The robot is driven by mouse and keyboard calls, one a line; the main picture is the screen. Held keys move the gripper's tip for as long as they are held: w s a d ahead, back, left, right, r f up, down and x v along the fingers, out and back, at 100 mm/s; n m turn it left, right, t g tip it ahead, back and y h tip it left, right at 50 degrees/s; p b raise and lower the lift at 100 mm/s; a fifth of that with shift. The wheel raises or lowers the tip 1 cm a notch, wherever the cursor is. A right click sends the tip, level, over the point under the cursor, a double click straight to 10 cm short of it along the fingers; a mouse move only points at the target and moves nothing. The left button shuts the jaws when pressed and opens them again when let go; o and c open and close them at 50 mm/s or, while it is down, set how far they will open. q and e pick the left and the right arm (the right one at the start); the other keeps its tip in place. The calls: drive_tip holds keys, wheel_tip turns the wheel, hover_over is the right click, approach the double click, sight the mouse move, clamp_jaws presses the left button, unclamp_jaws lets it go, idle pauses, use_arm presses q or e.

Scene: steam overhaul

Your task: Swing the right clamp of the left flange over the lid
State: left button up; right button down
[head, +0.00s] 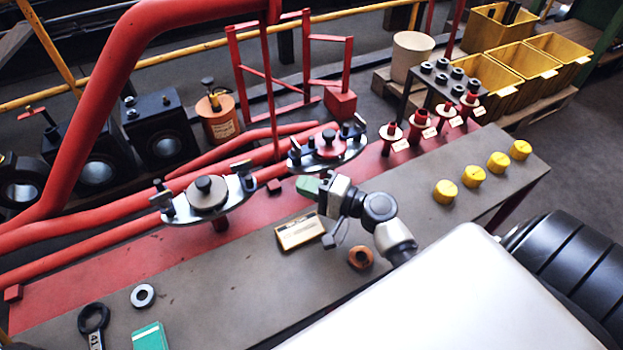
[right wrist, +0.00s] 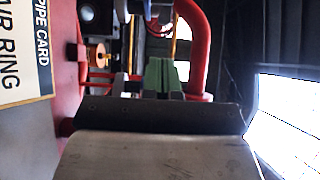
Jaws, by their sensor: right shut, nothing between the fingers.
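Another clamp (head: 162,196) stands at the left end. My right gripper (head: 308,187) has green fingers, shut and empty, right of the left flange and apart from it. The fingers also show in the right wrist view (right wrist: 161,75). My left gripper is not in view.
The right flange (head: 328,156) with a red lid stands just behind my right gripper. A framed card (head: 300,232), copper ring (head: 361,258), steel ring (head: 143,296) and several yellow caps (head: 445,191) lie on the grey bench. Red pipes rise at the left.

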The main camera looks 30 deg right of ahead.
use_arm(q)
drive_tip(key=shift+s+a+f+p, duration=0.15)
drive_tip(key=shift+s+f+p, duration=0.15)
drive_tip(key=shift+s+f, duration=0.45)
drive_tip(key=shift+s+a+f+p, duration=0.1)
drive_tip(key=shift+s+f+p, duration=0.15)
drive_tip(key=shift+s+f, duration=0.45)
use_arm(e)
drive_tip(key=w+a, duration=0.5)
drive_tip(key=a, duration=0.2)
drive_tip(key=shift+w, duration=0.3)
